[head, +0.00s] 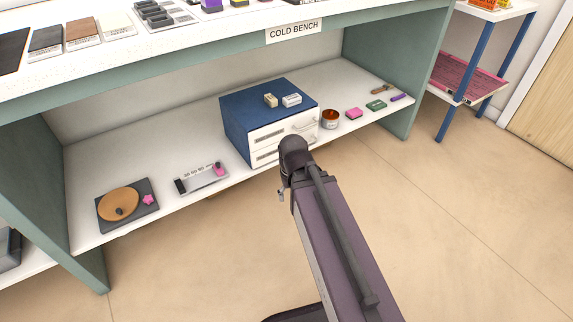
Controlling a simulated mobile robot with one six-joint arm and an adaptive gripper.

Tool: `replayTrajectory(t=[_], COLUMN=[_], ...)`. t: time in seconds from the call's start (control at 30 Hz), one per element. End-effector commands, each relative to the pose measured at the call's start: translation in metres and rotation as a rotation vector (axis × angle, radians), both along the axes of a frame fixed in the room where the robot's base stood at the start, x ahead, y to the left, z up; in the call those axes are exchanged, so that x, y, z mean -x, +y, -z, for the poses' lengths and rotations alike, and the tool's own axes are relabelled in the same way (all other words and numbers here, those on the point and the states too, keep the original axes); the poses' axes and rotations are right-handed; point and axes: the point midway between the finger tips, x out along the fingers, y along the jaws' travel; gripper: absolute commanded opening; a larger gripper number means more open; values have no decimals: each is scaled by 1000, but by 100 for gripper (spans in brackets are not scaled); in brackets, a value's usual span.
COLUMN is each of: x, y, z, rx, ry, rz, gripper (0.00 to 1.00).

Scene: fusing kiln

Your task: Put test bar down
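My arm reaches in from the lower right, and its dark rounded joint shows in front of the drawer unit. My gripper is not visible in the head view, so I cannot see whether it holds anything. I cannot pick out a test bar for certain. A pale marked tray or gauge (203,181) lies on the lower shelf, with a dark block at its left end and a small pink piece on its right part. Small bar-like pieces (376,105) lie at the right end of that shelf.
The cold bench's lower shelf (80,170) also holds an orange disc on a dark plate (119,203), a blue drawer unit (247,113) and a reddish jar (330,119). Bare shelf shows left of the drawers. The bench top (200,50) overhangs the shelf.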

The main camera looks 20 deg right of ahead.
Motion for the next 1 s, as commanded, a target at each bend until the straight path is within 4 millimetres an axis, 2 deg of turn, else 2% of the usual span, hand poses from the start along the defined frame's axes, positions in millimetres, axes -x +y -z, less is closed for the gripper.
replayTrajectory(t=[0.53,0.67,0.97,1.0], x=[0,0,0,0], y=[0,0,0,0], z=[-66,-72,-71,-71], rx=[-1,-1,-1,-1], ry=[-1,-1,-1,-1], rz=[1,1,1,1], gripper=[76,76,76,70])
